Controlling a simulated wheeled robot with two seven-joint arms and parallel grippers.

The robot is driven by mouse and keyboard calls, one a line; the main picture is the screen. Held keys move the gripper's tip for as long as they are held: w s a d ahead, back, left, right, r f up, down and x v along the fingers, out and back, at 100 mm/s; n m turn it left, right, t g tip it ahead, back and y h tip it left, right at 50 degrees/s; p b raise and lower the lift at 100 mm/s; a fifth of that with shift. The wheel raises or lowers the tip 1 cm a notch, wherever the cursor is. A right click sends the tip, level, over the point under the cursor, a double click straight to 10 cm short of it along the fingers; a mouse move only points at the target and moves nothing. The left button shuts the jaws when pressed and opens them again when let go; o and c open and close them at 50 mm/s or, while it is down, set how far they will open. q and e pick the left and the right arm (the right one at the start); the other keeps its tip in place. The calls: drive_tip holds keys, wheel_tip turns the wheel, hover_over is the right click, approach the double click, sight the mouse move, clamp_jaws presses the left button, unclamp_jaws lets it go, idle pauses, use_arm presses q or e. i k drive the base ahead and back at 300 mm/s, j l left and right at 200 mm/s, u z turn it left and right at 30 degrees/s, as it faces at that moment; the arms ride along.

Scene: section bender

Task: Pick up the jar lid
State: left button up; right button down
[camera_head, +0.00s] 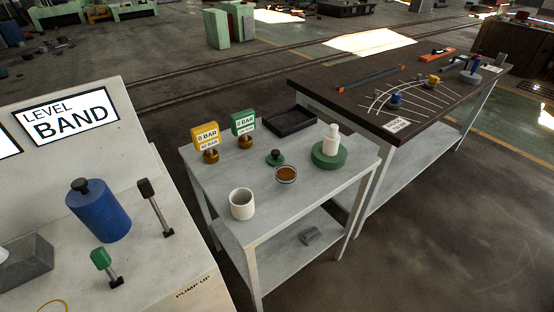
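A small dark green round piece with a knob, which looks like the jar lid (275,158), lies on the grey table (215,178) near its middle. Just in front of it and slightly right is a small open round jar (286,175) with brown contents. The lid is beside the jar, not on it. Neither of my grippers is in view.
A white cup (242,205) stands at the table's front. Yellow (206,138) and green (243,124) signs on brass bases stand behind left. A black tray (290,121) lies at the back. A white bottle (331,140) stands on a green disc (329,156) at right.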

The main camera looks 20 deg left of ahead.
sight(275, 157)
drive_tip(key=i+l+u, duration=0.7)
drive_tip(key=l+u, duration=0.2)
drive_tip(key=l, duration=0.15)
drive_tip(key=i+l+u, duration=0.15)
drive_tip(key=l+u, duration=0.15)
drive_tip(key=l, duration=0.15)
